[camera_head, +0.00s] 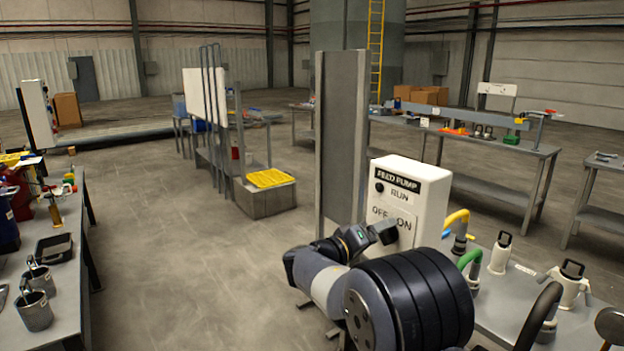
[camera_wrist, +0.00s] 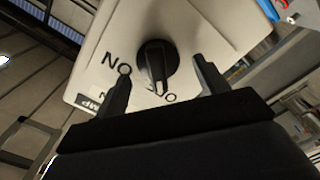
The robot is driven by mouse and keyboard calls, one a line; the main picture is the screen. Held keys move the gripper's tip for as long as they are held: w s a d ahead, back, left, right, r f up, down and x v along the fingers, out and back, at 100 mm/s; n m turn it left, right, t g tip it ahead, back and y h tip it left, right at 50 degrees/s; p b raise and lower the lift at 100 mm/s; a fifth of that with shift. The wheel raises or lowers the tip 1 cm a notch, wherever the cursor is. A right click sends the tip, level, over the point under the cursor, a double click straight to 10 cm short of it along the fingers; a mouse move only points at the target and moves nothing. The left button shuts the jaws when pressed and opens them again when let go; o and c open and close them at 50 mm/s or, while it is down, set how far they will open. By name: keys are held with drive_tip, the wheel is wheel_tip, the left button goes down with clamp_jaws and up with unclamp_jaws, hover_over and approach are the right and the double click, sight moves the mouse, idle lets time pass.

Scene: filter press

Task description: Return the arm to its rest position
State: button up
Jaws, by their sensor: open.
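The feed pump control box (camera_head: 421,190) is white, with a dark "FEED PUMP" label, a small black button and "RUN", "OFF" and "ON" lettering. It stands on a grey post at the front end of the right-hand bench. My gripper (camera_head: 384,232) is in front of the box's lower face and hides part of it. In the wrist view the box face is turned nearly upside down. A black rotary knob (camera_wrist: 157,62) shows there, with its bar pointing down the picture. My gripper (camera_wrist: 163,80) is open, one finger on each side of the knob, with visible gaps and nothing held.
The bench (camera_head: 520,290) right of my arm bears white jugs (camera_head: 501,252) and yellow and green curved pipes close to my arm. A tall grey column (camera_head: 341,140) stands behind the box. A left bench (camera_head: 60,315) bears metal cups. Open floor (camera_head: 190,250) lies between.

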drive_tip(key=shift+s+a+m, duration=0.8)
drive_tip(key=shift+a+m, duration=0.1)
drive_tip(key=shift+a, duration=0.1)
drive_tip(key=shift+s+r, duration=0.1)
